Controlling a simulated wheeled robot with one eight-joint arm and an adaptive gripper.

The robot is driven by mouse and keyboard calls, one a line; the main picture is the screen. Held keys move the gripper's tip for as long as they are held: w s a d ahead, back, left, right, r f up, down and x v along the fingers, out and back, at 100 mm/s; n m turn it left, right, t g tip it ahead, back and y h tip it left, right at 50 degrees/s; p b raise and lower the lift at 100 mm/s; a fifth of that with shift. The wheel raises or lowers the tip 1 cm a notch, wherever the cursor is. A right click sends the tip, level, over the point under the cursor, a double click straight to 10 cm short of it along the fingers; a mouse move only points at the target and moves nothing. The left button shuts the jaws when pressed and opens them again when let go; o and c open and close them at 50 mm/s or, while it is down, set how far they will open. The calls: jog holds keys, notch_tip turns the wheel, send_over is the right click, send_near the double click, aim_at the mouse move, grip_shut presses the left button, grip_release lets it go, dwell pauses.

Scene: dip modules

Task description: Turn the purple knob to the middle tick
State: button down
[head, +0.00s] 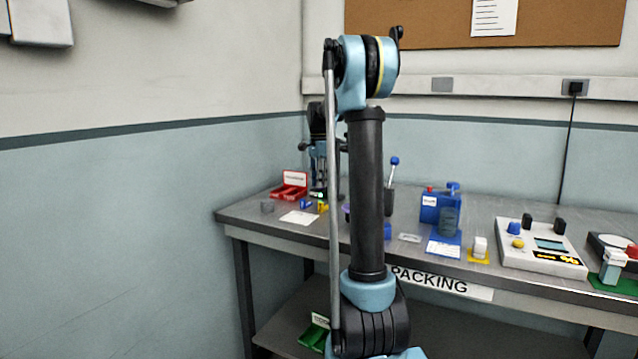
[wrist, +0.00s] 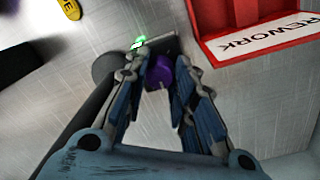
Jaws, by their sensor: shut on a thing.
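The purple knob (wrist: 158,72) is in the wrist view, between the two fingers of my gripper (wrist: 161,58). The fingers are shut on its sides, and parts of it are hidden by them. It sits on a dark grey base that shows partly behind the fingers. A small green light glows beside the left fingertip. I cannot make out the tick marks or where the knob points. In the head view my gripper (head: 321,186) reaches down to the back left of the bench, and the knob cannot be made out there.
A red REWORK tray (wrist: 262,32) is close to the right finger; it also shows in the head view (head: 289,191). A yellow piece (wrist: 70,8) lies at upper left. The grey bench (head: 250,212) holds a blue box (head: 440,207) and a control panel (head: 541,250) farther right.

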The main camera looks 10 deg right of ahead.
jog(key=shift+w+a, duration=0.1)
jog(key=shift+a, duration=0.1)
jog(key=c, duration=1.3)
grip_release()
jog(key=shift+r, duration=0.3)
jog(key=r, duration=1.1)
jog(key=shift+w+r, duration=0.15)
jog(key=shift+w, duration=0.2)
